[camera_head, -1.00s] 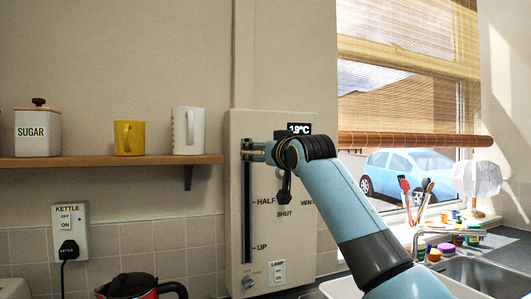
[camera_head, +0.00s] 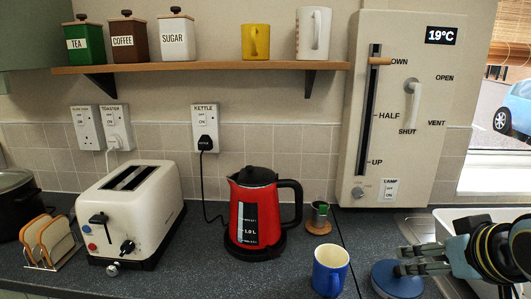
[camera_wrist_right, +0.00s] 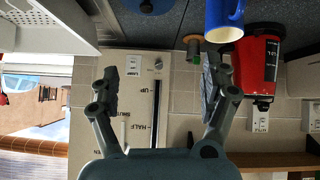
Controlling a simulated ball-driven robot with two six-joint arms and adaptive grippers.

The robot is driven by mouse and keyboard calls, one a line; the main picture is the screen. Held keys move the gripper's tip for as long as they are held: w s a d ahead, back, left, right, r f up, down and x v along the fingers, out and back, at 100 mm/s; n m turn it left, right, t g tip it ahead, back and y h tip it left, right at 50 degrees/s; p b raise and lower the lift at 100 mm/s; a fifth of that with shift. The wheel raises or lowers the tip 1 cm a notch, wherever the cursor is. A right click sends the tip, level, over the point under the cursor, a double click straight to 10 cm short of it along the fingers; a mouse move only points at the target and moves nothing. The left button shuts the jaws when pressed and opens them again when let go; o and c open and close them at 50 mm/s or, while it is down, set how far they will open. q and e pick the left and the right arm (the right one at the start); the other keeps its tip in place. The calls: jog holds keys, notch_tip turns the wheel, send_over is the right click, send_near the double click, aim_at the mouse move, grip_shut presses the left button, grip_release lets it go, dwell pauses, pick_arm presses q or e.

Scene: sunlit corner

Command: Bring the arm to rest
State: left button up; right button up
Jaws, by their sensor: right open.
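My right gripper (camera_head: 402,262) is at the lower right of the head view, in front of the counter's back part and close to a round blue item (camera_head: 398,281). Its fingers are spread with nothing between them. In the right wrist view, which is upside down, the open fingers (camera_wrist_right: 160,78) frame the wall panel beyond. The panel (camera_head: 418,150) carries a vertical slot with a wooden knob (camera_head: 380,61) at its top, by the partly covered "DOWN" label. A pale handle (camera_head: 413,95) on the panel points down toward "SHUT". My left gripper is not in view.
A red kettle (camera_head: 257,215), a blue mug (camera_head: 330,270), a toaster (camera_head: 130,213) and a toast rack (camera_head: 50,243) with toast stand on the counter. A shelf (camera_head: 215,67) holds canisters and mugs. A white basin (camera_head: 480,215) lies behind my right arm.

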jog(key=s+f+g, duration=0.3)
jog(key=s, duration=0.8)
jog(key=s+f+g, duration=0.2)
jog(key=s+f, duration=0.1)
jog(key=s, duration=0.8)
notch_tip(320, 180, down, 38)
jog(key=s+d+g+b, duration=0.2)
jog(key=s+b, duration=0.1)
jog(key=b, duration=0.8)
jog(key=s+f+b, duration=0.4)
jog(key=s+f, duration=0.5)
jog(key=f, duration=0.3)
jog(key=s+f+g+b, duration=0.1)
jog(key=s+f+b, duration=0.4)
jog(key=s+f, duration=0.4)
notch_tip(320, 180, down, 3)
jog(key=shift+d+f, duration=0.15)
jog(key=shift+d, duration=0.25)
